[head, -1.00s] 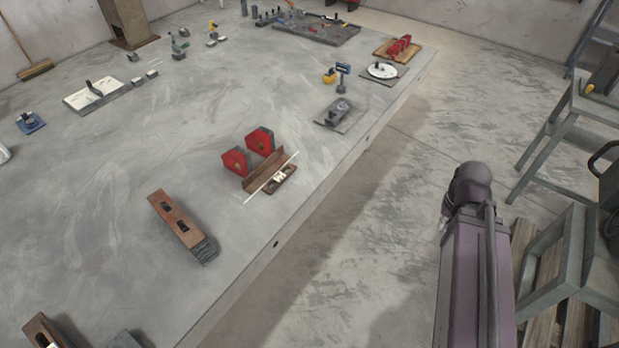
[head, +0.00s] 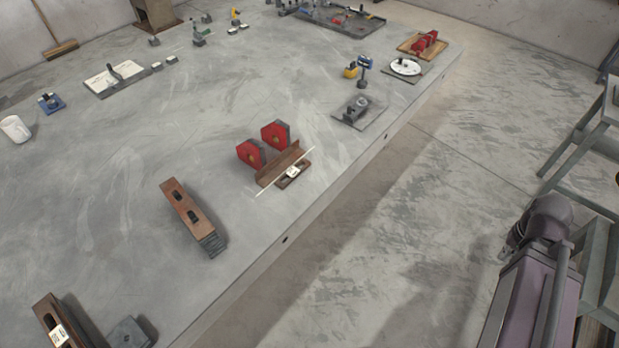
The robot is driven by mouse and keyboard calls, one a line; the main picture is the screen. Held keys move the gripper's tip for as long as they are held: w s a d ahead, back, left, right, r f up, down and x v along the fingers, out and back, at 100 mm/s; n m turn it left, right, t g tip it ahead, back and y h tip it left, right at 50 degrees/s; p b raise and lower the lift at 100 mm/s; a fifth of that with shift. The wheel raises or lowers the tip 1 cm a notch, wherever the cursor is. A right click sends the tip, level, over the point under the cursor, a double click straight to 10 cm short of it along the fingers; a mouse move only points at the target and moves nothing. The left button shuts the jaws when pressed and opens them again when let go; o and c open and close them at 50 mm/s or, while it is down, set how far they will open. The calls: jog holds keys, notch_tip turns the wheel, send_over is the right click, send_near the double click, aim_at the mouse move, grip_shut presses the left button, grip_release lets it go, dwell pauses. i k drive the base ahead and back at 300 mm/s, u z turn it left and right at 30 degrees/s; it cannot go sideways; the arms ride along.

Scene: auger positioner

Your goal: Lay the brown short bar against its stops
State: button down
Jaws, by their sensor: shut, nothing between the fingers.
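A short brown angle-shaped bar (head: 280,166) lies on the grey slab, close in front of two red blocks (head: 262,143) with dark sides. I take it for the brown short bar. Whether it touches the red blocks cannot be told from here. A thin white line runs along its near side. A small brown slotted piece (head: 299,169) with a white label lies beside that line. My arm shows at the lower right, off the slab, but my gripper is not visible.
Another slotted block (head: 48,314) and a grey block (head: 128,333) sit bottom left. A grey plate fixture (head: 360,108) stands behind right. The slab's right edge is near the bar.

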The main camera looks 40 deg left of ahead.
aim_at(293, 172)
jog(key=z, duration=0.1)
jog(key=k, duration=1.4)
jog(key=u, duration=1.2)
jog(key=i, duration=1)
jog(key=z, duration=0.05)
